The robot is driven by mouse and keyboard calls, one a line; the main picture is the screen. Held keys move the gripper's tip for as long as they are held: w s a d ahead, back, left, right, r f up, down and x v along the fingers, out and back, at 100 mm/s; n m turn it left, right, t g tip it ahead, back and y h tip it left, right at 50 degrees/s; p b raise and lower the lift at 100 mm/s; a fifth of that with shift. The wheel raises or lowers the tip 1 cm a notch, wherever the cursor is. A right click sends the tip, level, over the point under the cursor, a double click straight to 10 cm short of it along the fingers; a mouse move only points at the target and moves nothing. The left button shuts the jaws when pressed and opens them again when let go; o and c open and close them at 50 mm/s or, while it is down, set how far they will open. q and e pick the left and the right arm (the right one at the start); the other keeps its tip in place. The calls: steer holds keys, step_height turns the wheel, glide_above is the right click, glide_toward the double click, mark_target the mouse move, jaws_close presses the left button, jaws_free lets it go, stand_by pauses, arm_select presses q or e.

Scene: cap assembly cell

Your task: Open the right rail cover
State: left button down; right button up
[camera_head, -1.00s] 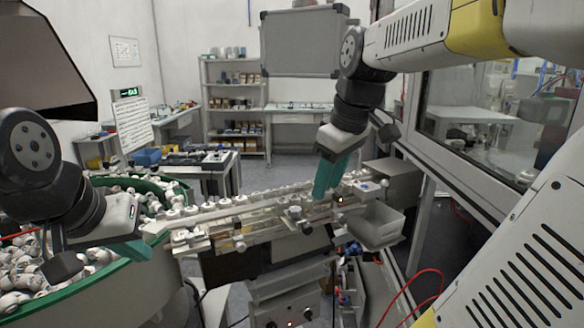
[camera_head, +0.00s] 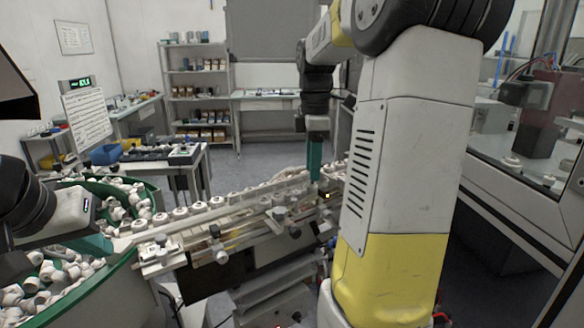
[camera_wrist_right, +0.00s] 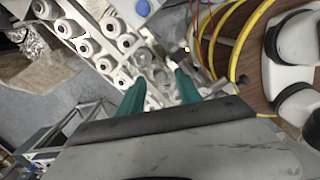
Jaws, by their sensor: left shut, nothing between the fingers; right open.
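The rail (camera_head: 215,218) runs diagonally across the middle of the head view, with a row of white caps along it. The right rail cover (camera_head: 294,212) appears as a clear strip on its right half, beside round knobs; I cannot tell whether it is shut. My right gripper (camera_head: 314,180) points down with teal fingers at the rail's right end. In the right wrist view my right gripper (camera_wrist_right: 153,88) is open, with pale rail fittings beyond its tips; contact is unclear. My left gripper (camera_head: 98,246) is shut and empty, left of the rail, over the green-rimmed bin.
The green-rimmed bin (camera_head: 150,205) full of white caps lies at the left. My right arm hides the rail's far right end. A glazed enclosure (camera_head: 510,215) stands at the right. Yellow hoses (camera_wrist_right: 238,50) show in the right wrist view. Shelves and tables stand behind.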

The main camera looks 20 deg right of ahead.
steer(key=shift+f, duration=0.45)
jaws_close()
stand_by(1.1)
